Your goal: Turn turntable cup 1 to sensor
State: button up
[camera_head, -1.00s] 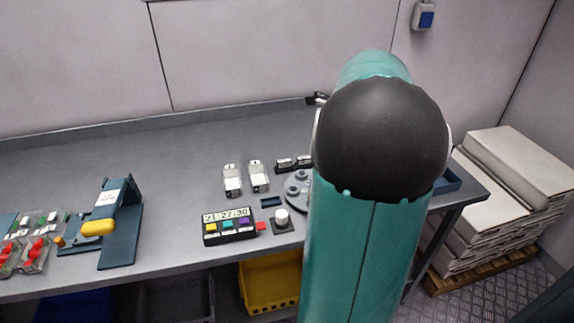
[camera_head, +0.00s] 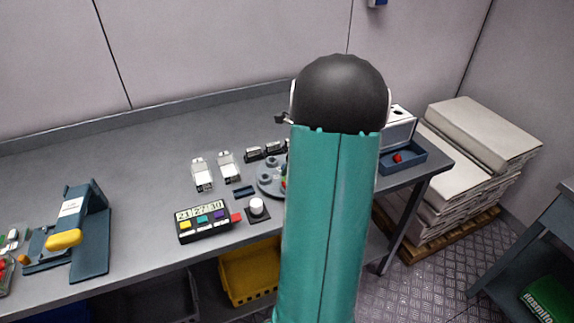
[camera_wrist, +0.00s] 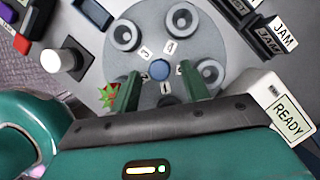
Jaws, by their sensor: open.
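The grey turntable (camera_wrist: 150,18) fills the middle of the wrist view, with several round cups around a blue centre knob (camera_wrist: 160,70). Small number tags lie around the knob; one near the bottom appears to read 1. A white box marked READY (camera_wrist: 284,112) stands at the turntable's lower right. In the head view, my arm hides most of the turntable (camera_head: 266,181).
A display box with coloured buttons (camera_head: 204,221) and a white-topped button (camera_head: 257,207) stand left of the turntable. JAM-labelled blocks (camera_wrist: 283,35) stand close by. A blue tray (camera_head: 408,160) with a red item lies on the right. The bench's back left is clear.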

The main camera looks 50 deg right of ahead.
jog(key=shift+w+a+f, duration=0.1)
jog(key=shift+w+f, duration=0.2)
jog(key=shift+f, duration=0.35)
grip_shut()
jog(key=shift+n, duration=0.7)
jog(key=shift+r+n+g+y, duration=0.1)
jog(key=shift+n+g+y, duration=0.3)
jog(key=shift+n, duration=0.6)
jog(key=shift+w+n+g+y, duration=0.1)
jog(key=shift+n+g+y, duration=0.3)
jog(key=shift+n, duration=1.5)
grip_release()
